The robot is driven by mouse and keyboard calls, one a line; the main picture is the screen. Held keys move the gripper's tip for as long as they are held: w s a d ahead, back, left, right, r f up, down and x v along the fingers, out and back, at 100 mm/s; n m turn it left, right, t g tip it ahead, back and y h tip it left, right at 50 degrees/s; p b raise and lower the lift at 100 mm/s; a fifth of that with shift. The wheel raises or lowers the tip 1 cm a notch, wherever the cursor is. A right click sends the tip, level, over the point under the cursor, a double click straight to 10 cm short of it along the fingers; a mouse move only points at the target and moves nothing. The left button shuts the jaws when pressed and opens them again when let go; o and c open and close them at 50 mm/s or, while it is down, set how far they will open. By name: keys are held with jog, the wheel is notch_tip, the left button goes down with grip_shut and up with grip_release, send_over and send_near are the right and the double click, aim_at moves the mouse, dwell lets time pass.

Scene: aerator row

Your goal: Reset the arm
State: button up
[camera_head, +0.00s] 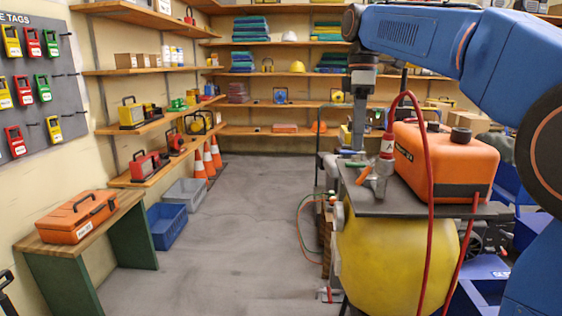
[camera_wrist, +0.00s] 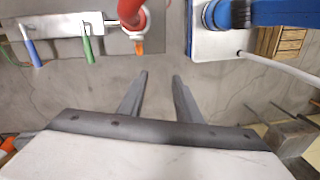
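My gripper (camera_wrist: 160,77) shows in the wrist view with its two dark fingers apart. Only grey floor shows between the fingertips, and it holds nothing. In the head view my blue arm reaches in from the right edge and bends down at its wrist (camera_head: 362,85). The gripper end there is small and dark, beside the machine with the yellow tank (camera_head: 395,258); its fingers cannot be made out in that view.
An orange can (camera_head: 446,165) stands on the machine's dark top plate, with a red hose (camera_head: 431,210) looping beside it. A red fitting (camera_wrist: 130,12) and a blue fitting (camera_wrist: 222,14) lie beyond my fingers. Shelves, an orange toolbox (camera_head: 72,217) and cones (camera_head: 207,160) stand left. The middle floor is clear.

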jog(key=s+d+f+m+t, duration=0.2)
jog(key=s+f+m, duration=0.3)
jog(key=s+f, duration=0.4)
jog(key=s+d+f+m+t, duration=0.2)
jog(key=s+d+f+m, duration=0.3)
jog(key=s+f, duration=0.4)
jog(key=s+d+f+m+t, duration=0.2)
jog(key=s+f+m, duration=0.3)
jog(key=s+f, duration=0.4)
notch_tip(320, 180, down, 3)
jog(key=shift+s+d+f, duration=0.1)
jog(key=shift+s+d, duration=0.15)
jog(key=shift+d, duration=0.65)
